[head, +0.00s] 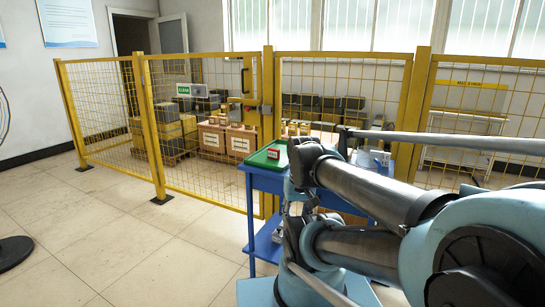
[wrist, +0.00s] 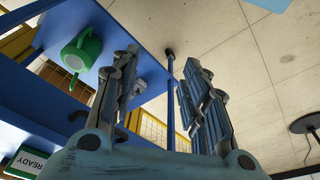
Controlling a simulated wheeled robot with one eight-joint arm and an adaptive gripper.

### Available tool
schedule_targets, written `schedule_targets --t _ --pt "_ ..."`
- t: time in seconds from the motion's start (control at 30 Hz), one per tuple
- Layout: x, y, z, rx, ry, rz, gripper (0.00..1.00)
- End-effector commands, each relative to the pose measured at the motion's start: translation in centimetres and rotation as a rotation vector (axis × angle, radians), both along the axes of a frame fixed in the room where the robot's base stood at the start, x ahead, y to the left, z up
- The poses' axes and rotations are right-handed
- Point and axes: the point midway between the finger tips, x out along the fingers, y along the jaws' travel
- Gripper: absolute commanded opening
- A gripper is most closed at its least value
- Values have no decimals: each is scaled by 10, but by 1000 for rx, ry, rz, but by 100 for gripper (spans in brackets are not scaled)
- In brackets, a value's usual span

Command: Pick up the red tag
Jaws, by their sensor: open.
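A small red item (head: 273,154), likely the red tag, lies in a green tray (head: 258,161) on top of a blue cart (head: 265,183) in the head view. It is too small to make out in detail, and I cannot see it in the wrist view. My gripper (wrist: 162,80) shows in the wrist view with its two ridged fingers spread apart and nothing between them. In the head view my arm covers the right part of the cart, and I cannot clearly make out the gripper there.
A yellow mesh fence (head: 205,130) stands behind the cart, with boxes (head: 228,138) beyond it. The wrist view shows a green can (wrist: 82,52) on a blue surface and a READY sign (wrist: 26,162). Open tiled floor (head: 110,235) lies left of the cart.

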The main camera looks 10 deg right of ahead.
Motion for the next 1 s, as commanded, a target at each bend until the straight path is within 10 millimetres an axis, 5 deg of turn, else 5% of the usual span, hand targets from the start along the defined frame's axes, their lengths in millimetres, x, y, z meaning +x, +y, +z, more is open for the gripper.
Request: schedule_targets --t 0.17,0.37,0.7,1.0 --pt "23 4 28 53 3 -161 42" --pt "75 6 79 166 16 -499 42" --pt "180 0 151 361 73 -1101 42" --pt "282 -18 195 518 160 -1629 42"
